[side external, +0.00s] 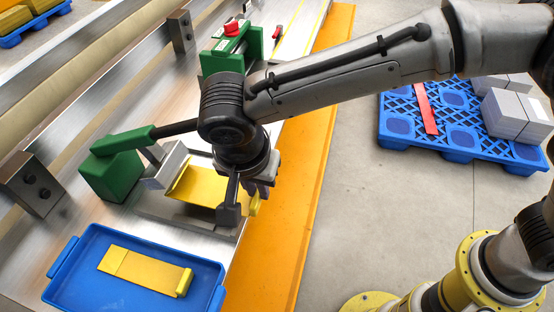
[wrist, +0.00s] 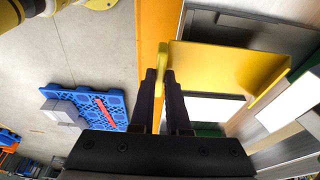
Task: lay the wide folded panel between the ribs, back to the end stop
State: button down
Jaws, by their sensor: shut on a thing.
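The wide folded yellow panel (side external: 195,187) is over the grey metal fixture (side external: 160,208) on the bench. My gripper (side external: 246,202) is shut on the panel's near folded lip; in the wrist view the lip stands between the two dark fingers (wrist: 161,82). The panel's broad face (wrist: 215,62) extends to the right there, with a raised fold at its far end. Upright grey metal (side external: 168,163) stands at the fixture's back left. My wrist hides part of the panel and fixture. I cannot tell whether the panel touches the fixture or lies between ribs.
A green block with a lever handle (side external: 118,168) stands behind the fixture. A blue tray (side external: 75,268) at the front left holds a narrower yellow folded panel (side external: 142,270). A green device with a red knob (side external: 222,52) is farther back. An orange strip (side external: 290,215) edges the bench.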

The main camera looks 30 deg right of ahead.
aim_at(216, 185)
jog(key=shift+s+a, duration=0.15)
jog(key=shift+a, duration=0.15)
jog(key=shift+f, duration=0.1)
jog(key=shift+w+a+f, duration=0.5)
jog(key=shift+w+a, duration=0.25)
jog(key=shift+w+a+f, duration=0.5)
jog(key=shift+w+a, duration=0.25)
jog(key=shift+f, duration=0.6)
jog(key=shift+s+d, duration=0.15)
jog(key=shift+s, duration=0.05)
dwell(0.4)
jog(key=c, duration=0.8)
grip_release()
